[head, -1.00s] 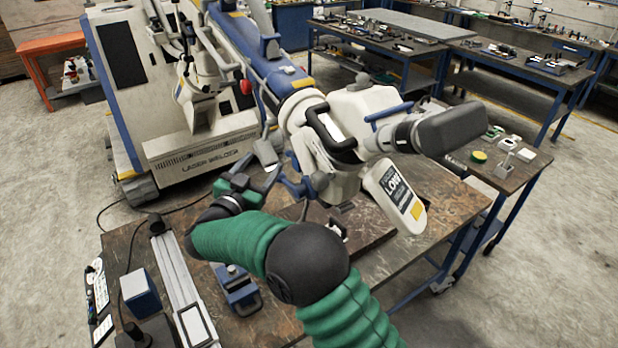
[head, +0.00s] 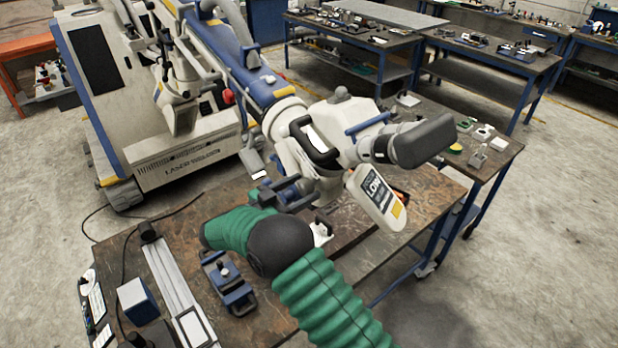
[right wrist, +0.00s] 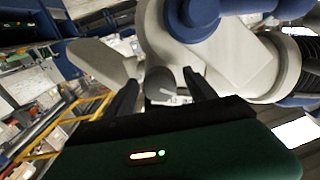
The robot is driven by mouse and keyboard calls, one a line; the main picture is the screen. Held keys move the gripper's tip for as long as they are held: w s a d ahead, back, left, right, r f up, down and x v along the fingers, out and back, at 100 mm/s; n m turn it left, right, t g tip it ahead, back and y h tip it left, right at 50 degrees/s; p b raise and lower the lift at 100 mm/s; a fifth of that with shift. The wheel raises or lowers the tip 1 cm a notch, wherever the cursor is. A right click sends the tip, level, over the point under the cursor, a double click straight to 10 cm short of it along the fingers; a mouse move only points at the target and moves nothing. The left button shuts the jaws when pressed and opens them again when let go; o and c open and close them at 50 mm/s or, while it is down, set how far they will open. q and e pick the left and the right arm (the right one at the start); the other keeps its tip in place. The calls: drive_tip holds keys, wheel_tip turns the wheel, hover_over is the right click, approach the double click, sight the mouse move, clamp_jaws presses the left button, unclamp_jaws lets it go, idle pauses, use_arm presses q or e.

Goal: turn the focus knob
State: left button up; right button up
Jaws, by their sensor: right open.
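The microscope head (head: 335,140), white with blue and black parts, hangs from its arm over the workbench. A dark grey rounded knob (right wrist: 160,82) shows under the head in the right wrist view. My right gripper (right wrist: 160,76) is open, with one dark finger on each side of this knob; I cannot tell if they touch it. The knob is not clear there. My left gripper is not in view.
The brown workbench (head: 375,265) holds a blue clamp-like fixture (head: 228,283), a metal rail (head: 178,290) and a blue box (head: 137,300). The white laser welder cabinet (head: 185,155) stands behind. More benches with small parts stand at the back right.

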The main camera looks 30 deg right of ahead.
drive_tip(key=shift+d+r, duration=0.15)
drive_tip(key=shift+d, duration=1.05)
drive_tip(key=c, duration=0.4)
drive_tip(key=shift+d, duration=0.1)
drive_tip(key=c, duration=0.5)
drive_tip(key=shift+w, duration=0.1)
drive_tip(key=c, duration=0.5)
